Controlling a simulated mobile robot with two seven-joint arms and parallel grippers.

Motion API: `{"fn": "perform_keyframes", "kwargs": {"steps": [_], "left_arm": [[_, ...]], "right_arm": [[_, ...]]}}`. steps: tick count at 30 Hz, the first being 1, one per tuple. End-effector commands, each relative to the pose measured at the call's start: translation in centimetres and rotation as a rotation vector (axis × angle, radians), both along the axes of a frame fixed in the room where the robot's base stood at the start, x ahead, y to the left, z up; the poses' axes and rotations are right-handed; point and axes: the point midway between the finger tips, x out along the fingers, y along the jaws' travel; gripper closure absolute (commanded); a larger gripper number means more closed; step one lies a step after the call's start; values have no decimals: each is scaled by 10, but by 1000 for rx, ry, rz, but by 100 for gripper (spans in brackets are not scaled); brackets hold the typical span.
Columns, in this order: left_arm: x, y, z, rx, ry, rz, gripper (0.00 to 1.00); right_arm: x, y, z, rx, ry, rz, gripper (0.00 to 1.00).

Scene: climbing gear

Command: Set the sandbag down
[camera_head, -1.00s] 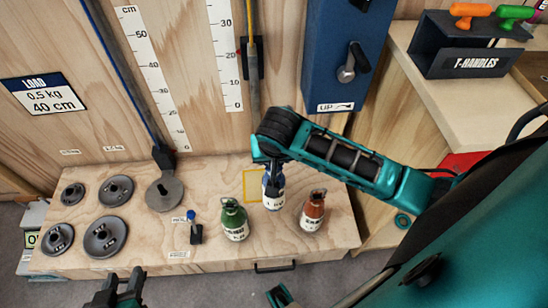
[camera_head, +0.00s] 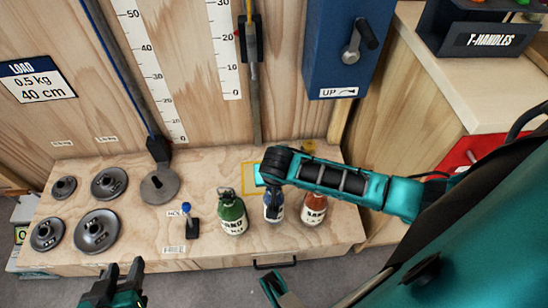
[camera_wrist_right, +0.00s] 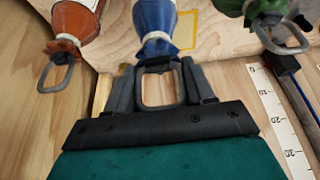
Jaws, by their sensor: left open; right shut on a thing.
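The blue sandbag (camera_head: 274,208) is on or just above the wooden bench (camera_head: 215,258), between the green sandbag (camera_head: 232,214) and the orange-brown sandbag (camera_head: 314,209). I cannot tell whether its base touches the wood. My right gripper (camera_head: 272,187) is above it, shut on its grey metal loop. In the right wrist view the gripper's fingers (camera_wrist_right: 158,88) flank that loop, with the blue bag (camera_wrist_right: 157,25) beyond. A yellow square outline (camera_head: 248,178) lies on the bench left of and behind the blue bag, partly covered by my arm. My left gripper (camera_head: 122,278) is open and empty at the lower left.
Several dark weight discs (camera_head: 97,232) lie at the bench's left. A small blue-topped post (camera_head: 190,222) stands left of the green bag. A blue crank box (camera_head: 350,50) and rulers (camera_head: 226,60) are on the wall behind. Neighbouring sandbags stand close on both sides.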

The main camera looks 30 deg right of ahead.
Motion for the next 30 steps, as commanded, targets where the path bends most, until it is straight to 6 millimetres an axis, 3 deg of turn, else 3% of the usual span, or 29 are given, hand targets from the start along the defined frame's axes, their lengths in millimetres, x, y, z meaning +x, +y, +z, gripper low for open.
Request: {"fn": "perform_keyframes", "kwargs": {"steps": [7,20,21,28,30], "left_arm": [[-2,1,-18,1,6,0,57],[-3,1,-19,1,7,2,57],[-2,1,-19,1,7,2,57],[-2,1,-18,0,6,2,57],[-2,1,-18,0,6,2,57]], "right_arm": [[1,0,-33,1,-4,0,100],[1,1,-37,1,-4,0,100],[-1,0,-40,0,2,0,45],[-1,0,-39,0,2,1,23],[-1,0,-39,0,2,1,21]]}}
